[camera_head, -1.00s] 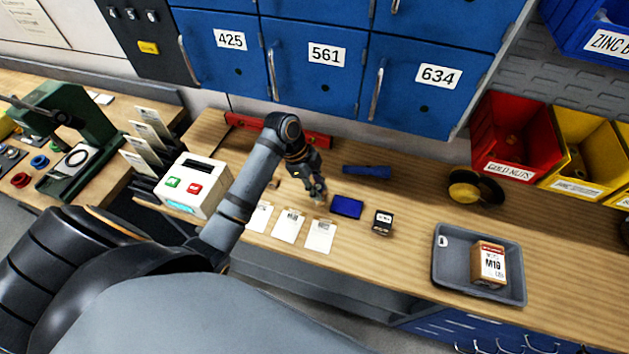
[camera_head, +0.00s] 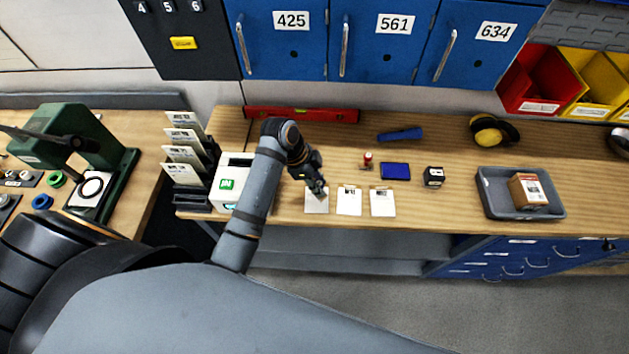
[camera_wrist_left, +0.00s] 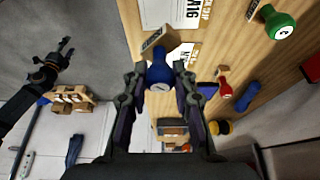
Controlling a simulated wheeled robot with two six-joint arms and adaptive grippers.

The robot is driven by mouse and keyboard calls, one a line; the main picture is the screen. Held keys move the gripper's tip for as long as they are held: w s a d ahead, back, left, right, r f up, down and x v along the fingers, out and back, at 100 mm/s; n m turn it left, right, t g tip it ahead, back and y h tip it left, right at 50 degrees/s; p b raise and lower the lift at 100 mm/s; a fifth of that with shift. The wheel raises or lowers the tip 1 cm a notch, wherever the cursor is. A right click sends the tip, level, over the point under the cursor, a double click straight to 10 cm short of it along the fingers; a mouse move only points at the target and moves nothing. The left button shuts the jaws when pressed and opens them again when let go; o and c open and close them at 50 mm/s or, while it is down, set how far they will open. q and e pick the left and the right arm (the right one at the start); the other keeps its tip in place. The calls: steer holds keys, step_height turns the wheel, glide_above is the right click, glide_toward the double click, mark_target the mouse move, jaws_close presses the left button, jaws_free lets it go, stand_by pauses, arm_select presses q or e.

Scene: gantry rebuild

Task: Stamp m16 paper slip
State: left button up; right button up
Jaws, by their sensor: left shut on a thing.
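My left gripper (camera_head: 318,188) is shut on a blue-handled stamp (camera_wrist_left: 160,76), seen between the fingers in the left wrist view. It is over the leftmost of three white slips (camera_head: 316,203) on the wooden bench. That slip's printing (camera_wrist_left: 190,10) seems to end in 16. Whether the stamp touches the paper is unclear. The middle slip (camera_head: 349,201) and right slip (camera_head: 382,203) lie beside it. A blue ink pad (camera_head: 395,170) lies behind the right slip. A red-handled stamp (camera_head: 367,160) stands left of the pad. My right gripper (camera_wrist_left: 62,50) shows small in the wrist view; its jaws are unclear.
A small black box (camera_head: 433,177), a grey tray (camera_head: 486,190) with a carton (camera_head: 527,190), a blue torch (camera_head: 400,134) and a red level (camera_head: 300,114) are on the bench. A white button box (camera_head: 229,180) stands close left, partly behind my arm.

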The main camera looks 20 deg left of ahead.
mark_target(316, 196)
arm_select(q)
steer(key=f, duration=0.4)
steer(key=shift+s+a, duration=0.3)
steer(key=shift+a, duration=0.1)
steer(key=shift+w+d+f, duration=0.1)
steer(key=shift+d+f, duration=0.05)
steer(key=shift+f, duration=0.45)
arm_select(e)
steer(key=shift+s+a, duration=0.5)
steer(key=shift+s, duration=0.05)
steer(key=shift+d, duration=0.1)
steer(key=shift+w+d, duration=0.1)
steer(key=shift+d, duration=0.2)
arm_select(q)
steer(key=shift+f, duration=0.35)
arm_select(e)
steer(key=shift+f, duration=0.15)
arm_select(q)
steer(key=shift+f, duration=0.15)
arm_select(e)
steer(key=shift+a, duration=0.3)
arm_select(q)
steer(key=shift+f, duration=0.1)
arm_select(e)
steer(key=shift+d, duration=0.2)
